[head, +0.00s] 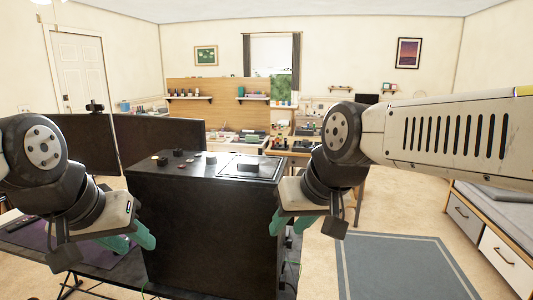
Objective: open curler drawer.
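No drawer in view can be made out as the curler drawer. A large black box-like unit (205,236) stands close in front of me, with a plain dark face towards me. My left gripper (142,246) has green fingers and is at the box's left side, its two fingers apart and nothing seen between them. My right gripper (283,233) is at the box's right edge, also with its green fingers apart and empty. Whether either gripper touches the box cannot be told. Two drawers, one grey (466,216) and one white (506,260), sit under a bed-like unit at the right.
Small dark knobs, a white round piece (210,157) and a flat panel (246,166) are on the box's top. Two dark monitors (160,138) stand behind at the left. Cluttered desks line the back wall. A grey rug (400,268) lies on open floor at the right.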

